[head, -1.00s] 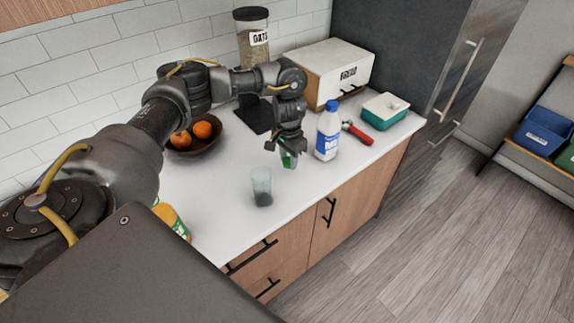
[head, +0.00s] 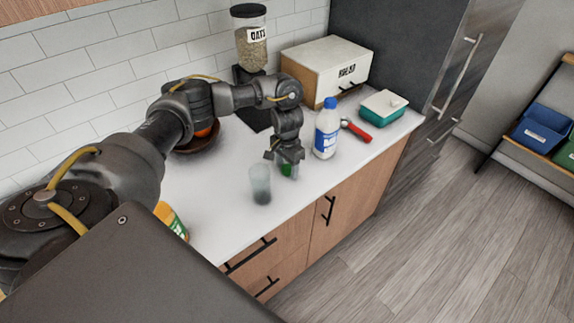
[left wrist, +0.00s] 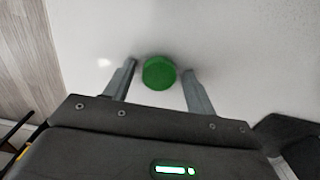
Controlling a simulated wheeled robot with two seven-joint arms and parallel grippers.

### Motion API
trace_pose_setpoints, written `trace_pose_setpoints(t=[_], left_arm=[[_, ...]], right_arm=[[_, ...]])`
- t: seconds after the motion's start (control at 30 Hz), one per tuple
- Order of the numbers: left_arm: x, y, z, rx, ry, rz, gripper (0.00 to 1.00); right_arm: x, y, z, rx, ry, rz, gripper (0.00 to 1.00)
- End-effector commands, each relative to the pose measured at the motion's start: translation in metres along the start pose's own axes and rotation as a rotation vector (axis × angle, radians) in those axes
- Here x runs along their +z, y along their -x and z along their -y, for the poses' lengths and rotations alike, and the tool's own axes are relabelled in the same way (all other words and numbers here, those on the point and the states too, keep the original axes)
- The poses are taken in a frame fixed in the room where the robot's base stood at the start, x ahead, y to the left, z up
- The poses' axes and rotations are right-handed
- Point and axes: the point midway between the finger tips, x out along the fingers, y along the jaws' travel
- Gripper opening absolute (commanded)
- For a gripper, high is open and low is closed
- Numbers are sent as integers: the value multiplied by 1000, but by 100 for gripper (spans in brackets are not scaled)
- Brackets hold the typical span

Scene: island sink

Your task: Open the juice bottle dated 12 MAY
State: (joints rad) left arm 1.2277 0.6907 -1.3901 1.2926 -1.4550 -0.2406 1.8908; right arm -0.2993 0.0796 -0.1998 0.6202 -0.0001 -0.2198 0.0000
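A round green cap-like thing (left wrist: 159,73) lies between the two fingers of my left gripper (left wrist: 158,82) in the left wrist view, with a gap on each side. In the head view a bit of it (head: 287,170) shows under the left gripper (head: 286,160), which points down low over the counter. The gripper is open; what is under the green top is hidden. An orange bottle with a green-and-white label (head: 171,220) stands at the lower left, partly hidden by my body. No 12 MAY date is readable. My right gripper is not in view.
A clear grey tumbler (head: 260,184) stands just left of the gripper. A blue-capped white bottle (head: 327,130) stands close to its right, with a red-handled tool (head: 357,131) and teal box (head: 384,109) beyond. A fruit bowl (head: 200,141) and bread box (head: 325,69) are behind.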

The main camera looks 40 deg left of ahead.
Motion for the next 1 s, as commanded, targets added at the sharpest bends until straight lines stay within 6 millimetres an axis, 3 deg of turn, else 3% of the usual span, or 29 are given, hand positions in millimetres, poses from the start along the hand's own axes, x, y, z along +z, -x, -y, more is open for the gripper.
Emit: trace_pose_setpoints(t=[0.27, 0.7, 1.0], left_arm=[[0, 4, 0, -1, 0, -1, 56], [-1, 88, 1, -3, -3, -5, 56], [0, 121, 0, -1, 0, -1, 56]], right_arm=[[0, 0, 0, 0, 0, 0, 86], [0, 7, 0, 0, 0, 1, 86], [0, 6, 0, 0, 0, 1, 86]])
